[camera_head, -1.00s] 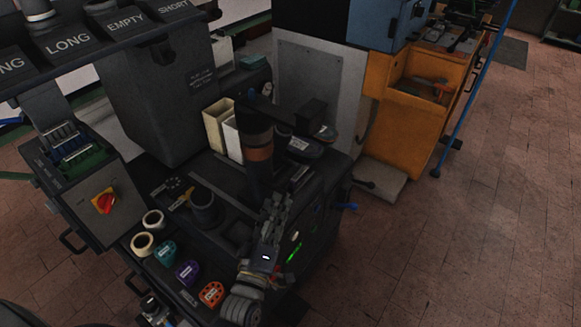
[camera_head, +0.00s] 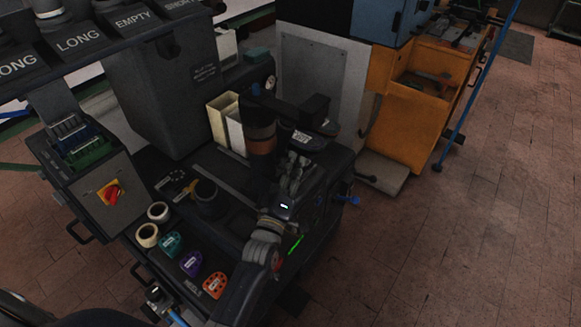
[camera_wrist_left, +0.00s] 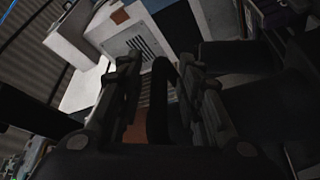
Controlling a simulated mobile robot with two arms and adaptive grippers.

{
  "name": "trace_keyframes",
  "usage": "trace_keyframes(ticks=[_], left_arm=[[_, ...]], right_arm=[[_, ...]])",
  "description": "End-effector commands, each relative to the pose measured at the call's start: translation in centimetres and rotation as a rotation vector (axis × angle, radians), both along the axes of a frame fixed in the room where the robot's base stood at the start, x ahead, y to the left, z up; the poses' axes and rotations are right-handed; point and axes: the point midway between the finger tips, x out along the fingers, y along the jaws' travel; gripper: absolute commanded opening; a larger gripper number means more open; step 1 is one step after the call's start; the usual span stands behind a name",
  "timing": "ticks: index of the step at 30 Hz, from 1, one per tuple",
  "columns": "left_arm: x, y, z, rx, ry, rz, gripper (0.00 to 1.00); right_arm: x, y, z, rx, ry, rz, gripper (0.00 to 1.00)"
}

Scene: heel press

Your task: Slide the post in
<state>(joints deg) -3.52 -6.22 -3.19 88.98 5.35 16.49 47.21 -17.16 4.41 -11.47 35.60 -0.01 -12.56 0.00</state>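A brown patch (camera_wrist_left: 135,128) shows below. The post's base is partly hidden. My right gripper is not in view.
A dark cup (camera_head: 208,200) and two cream rings (camera_head: 147,235) are on the bench. Teal, purple and orange pieces (camera_head: 214,285) line its front edge.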

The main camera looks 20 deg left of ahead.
Motion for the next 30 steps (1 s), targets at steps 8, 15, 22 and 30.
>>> trace_keyframes(ticks=[8, 15, 22, 30], left_arm=[[0.0, 0.0, 0.0, 0.0, 0.0, 0.0, 0.0], [0.4, 1.1, 0.0, 0.004, -0.002, 0.001, 0.0], [2.1, 5.9, 0.1, 0.007, -0.006, 0.004, 0.0], [3.0, 8.3, 0.1, 0.002, -0.003, 0.002, 0.0]], right_arm=[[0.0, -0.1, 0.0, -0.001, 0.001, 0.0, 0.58], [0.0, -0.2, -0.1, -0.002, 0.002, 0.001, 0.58], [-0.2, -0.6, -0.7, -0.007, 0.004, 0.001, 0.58], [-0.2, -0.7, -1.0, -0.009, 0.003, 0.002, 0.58]])
